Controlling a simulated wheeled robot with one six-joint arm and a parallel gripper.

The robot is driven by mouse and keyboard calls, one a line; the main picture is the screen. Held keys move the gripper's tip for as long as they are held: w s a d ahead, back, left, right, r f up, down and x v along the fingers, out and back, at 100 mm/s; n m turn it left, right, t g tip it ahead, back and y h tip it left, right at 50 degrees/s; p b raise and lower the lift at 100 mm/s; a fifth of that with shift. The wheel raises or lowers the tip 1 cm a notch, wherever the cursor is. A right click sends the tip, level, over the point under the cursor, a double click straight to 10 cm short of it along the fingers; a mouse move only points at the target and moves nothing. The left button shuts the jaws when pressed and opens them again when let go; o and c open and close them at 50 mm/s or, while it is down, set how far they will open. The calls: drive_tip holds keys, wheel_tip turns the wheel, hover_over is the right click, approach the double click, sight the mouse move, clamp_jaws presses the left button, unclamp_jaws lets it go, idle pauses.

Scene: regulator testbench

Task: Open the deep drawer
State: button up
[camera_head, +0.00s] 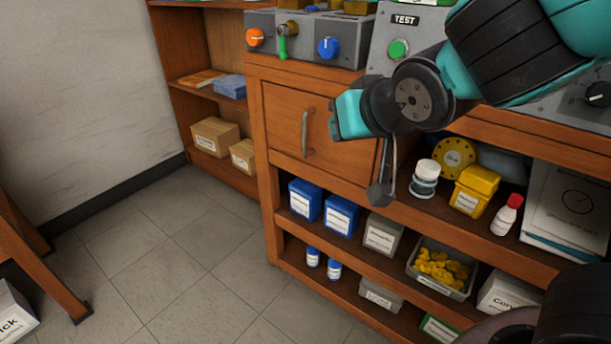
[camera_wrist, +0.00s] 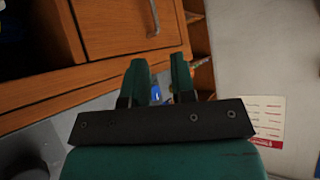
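The deep drawer (camera_head: 284,112) has a wooden front below the bench top and looks shut, flush with its frame. Its grey upright bar handle (camera_head: 305,134) is on the front. My gripper (camera_head: 334,118) is just right of the handle in the head view, apart from it in the picture, and covers part of the drawer's right side. In the wrist view, my gripper (camera_wrist: 159,66) has its two teal fingers spread with nothing held between them. The drawer front (camera_wrist: 118,28) is above them, with the handle (camera_wrist: 153,18) beyond the fingertips. The exact depth gap is unclear.
Above the drawer is a grey panel with knobs (camera_head: 328,48). Open shelves below hold blue boxes (camera_head: 340,214) and a bin of yellow parts (camera_head: 440,268). A bookcase (camera_head: 190,100) stands to the left. The tiled floor (camera_head: 205,245) in front is clear.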

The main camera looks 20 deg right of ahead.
drive_tip(key=w+f+t+h+b, duration=0.1)
drive_tip(key=w+f+t+b, duration=0.15)
drive_tip(key=f+b, duration=0.55)
drive_tip(key=w+f+t+b, duration=0.2)
drive_tip(key=f+t+b, duration=0.25)
drive_tip(key=b, duration=0.55)
drive_tip(key=p, duration=1.5)
approach(306, 137)
drive_tip(key=shift+t, duration=0.3)
drive_tip(key=w, duration=1)
drive_tip(key=shift+f, duration=0.1)
drive_tip(key=shift+w+a+f, duration=0.1)
drive_tip(key=shift+w+f, duration=0.05)
drive_tip(key=shift+w, duration=0.2)
drive_tip(key=shift+c, duration=0.2)
clamp_jaws()
